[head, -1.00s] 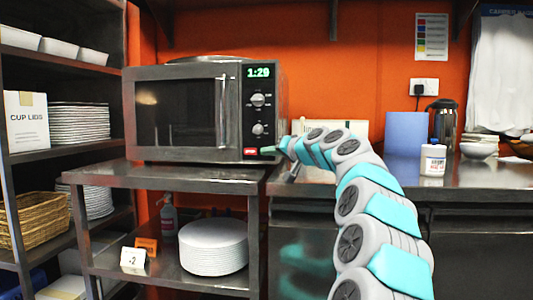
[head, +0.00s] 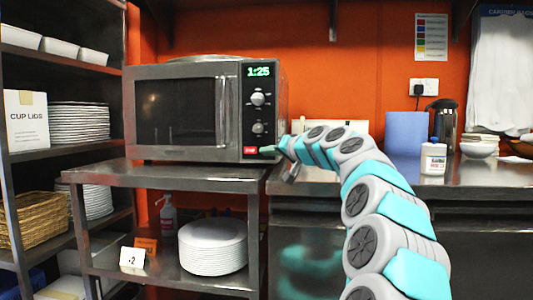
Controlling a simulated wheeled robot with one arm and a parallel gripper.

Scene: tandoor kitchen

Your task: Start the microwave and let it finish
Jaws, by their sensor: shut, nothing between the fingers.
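The microwave (head: 175,112) stands on a metal shelf unit, left of centre, with its door shut. Its green display (head: 259,71) reads 1:25. Two round knobs (head: 258,98) sit below the display, and a red button (head: 250,151) is at the bottom of the panel. The inside of the microwave is dark.
The right counter (head: 485,175) holds a white jar (head: 433,158), a flask (head: 446,118) and bowls (head: 478,149). A rack (head: 10,175) stands at left.

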